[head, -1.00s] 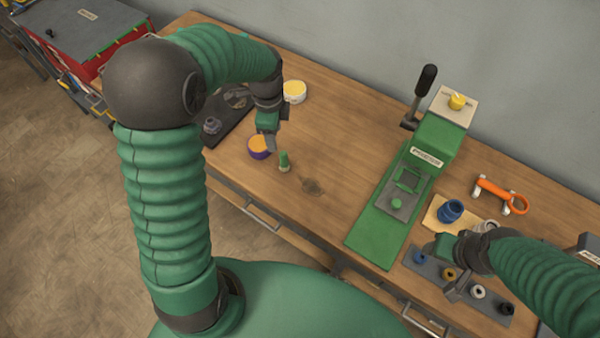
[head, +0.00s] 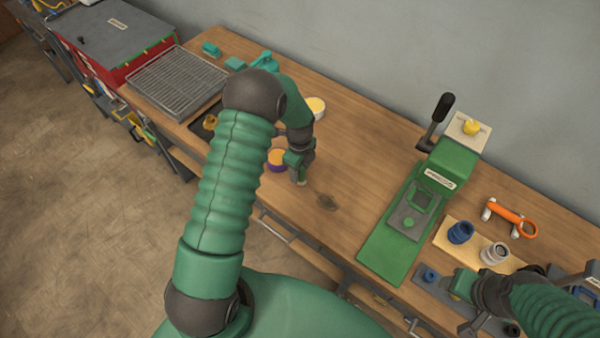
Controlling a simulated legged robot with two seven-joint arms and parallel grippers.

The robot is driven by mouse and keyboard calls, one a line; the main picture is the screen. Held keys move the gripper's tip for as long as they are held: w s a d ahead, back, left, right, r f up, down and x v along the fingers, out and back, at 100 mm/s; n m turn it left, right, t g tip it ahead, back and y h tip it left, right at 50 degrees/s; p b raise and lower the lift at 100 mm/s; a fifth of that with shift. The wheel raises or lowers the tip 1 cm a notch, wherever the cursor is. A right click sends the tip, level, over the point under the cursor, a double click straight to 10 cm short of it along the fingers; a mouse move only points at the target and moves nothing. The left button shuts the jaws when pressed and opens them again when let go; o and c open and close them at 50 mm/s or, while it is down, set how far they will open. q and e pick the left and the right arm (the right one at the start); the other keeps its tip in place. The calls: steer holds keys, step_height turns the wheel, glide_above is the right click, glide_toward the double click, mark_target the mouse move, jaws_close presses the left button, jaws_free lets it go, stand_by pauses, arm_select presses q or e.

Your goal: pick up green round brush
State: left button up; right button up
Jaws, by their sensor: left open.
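The green round brush (head: 302,183) stands on the wooden bench near its front edge. Only a small pale bit at its foot shows below my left gripper; the rest is hidden. My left gripper (head: 299,172) is open and points down right at the brush, with its fingers around or just in front of it; I cannot tell which. My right gripper (head: 462,290) is over the grey parts strip at the lower right, and its jaws are not clear.
A purple tub with orange contents (head: 277,160) stands just left of my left gripper. A white tub with yellow contents (head: 315,107) is behind it. A green press (head: 400,230) stands to the right. Bare bench (head: 350,190) lies between.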

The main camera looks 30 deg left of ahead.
arm_select(q)
steer(key=shift+w+f, duration=0.15)
steer(key=shift+f, duration=0.65)
steer(key=shift+w+d+f, duration=0.1)
steer(key=shift+f, duration=0.25)
steer(key=shift+d, duration=0.1)
steer(key=shift+d+r, duration=0.15)
steer(key=shift+d, duration=0.1)
steer(key=shift+c, duration=0.8)
steer(key=shift+s, duration=0.2)
steer(key=shift+c, duration=1.3)
steer(key=shift+a, duration=0.2)
jaws_close()
arm_select(e)
steer(key=shift+w+d+r, duration=0.1)
steer(key=shift+d+r, duration=0.15)
steer(key=shift+d, duration=0.1)
steer(key=shift+f, duration=0.1)
